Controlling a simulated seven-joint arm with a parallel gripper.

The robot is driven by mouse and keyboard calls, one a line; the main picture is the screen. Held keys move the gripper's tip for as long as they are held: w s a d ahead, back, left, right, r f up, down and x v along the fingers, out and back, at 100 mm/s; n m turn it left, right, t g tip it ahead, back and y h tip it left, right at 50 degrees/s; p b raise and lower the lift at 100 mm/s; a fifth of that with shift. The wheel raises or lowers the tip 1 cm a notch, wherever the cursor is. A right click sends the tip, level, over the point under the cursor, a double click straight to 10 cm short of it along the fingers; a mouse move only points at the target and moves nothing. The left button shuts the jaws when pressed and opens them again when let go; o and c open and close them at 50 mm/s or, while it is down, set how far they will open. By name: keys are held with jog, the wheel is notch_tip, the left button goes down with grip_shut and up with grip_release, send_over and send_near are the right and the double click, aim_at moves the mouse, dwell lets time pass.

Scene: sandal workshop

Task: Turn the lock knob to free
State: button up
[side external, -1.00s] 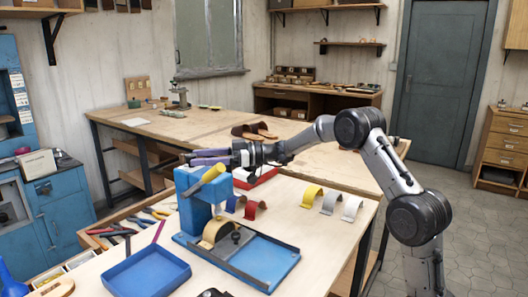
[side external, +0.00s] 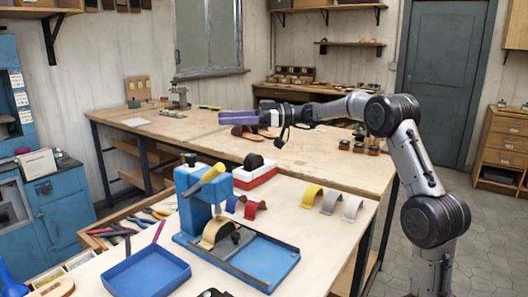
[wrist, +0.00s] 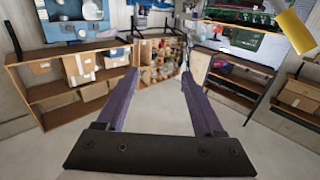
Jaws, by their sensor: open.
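A blue press (side external: 196,205) stands on the near bench with a yellow lever handle (side external: 212,174). A dark knob (side external: 190,159) sits on top of its post. Another small dark knob (side external: 236,237) is low beside the tan curved piece (side external: 216,232) on its blue base. I cannot tell which is the lock knob or its setting. My gripper (side external: 222,117) is open and empty, above and behind the press, touching nothing. Its purple fingers (wrist: 159,80) are apart in the wrist view. A yellow piece (wrist: 296,31) shows at that view's upper right.
A blue tray (side external: 146,275) lies in front of the press. Yellow and grey arches (side external: 312,196) stand to its right. A red-and-white box (side external: 256,174) with a dark curved piece is behind it. The air around my gripper is clear.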

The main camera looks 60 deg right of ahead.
jog(key=s+a+r+g+h, duration=0.1)
jog(key=s+a+r+g, duration=0.1)
jog(key=s+a+g, duration=0.65)
jog(key=s+a+m+h, duration=0.1)
jog(key=s+a+h, duration=0.1)
jog(key=s+a, duration=0.2)
jog(key=s+a+f+m+h, duration=0.1)
jog(key=s+a+m+h, duration=0.1)
jog(key=s, duration=0.7)
jog(key=shift+s+a+f+h, duration=0.2)
jog(key=shift+s+a+h, duration=0.3)
jog(key=shift+a, duration=0.55)
jog(key=shift+w, duration=0.15)
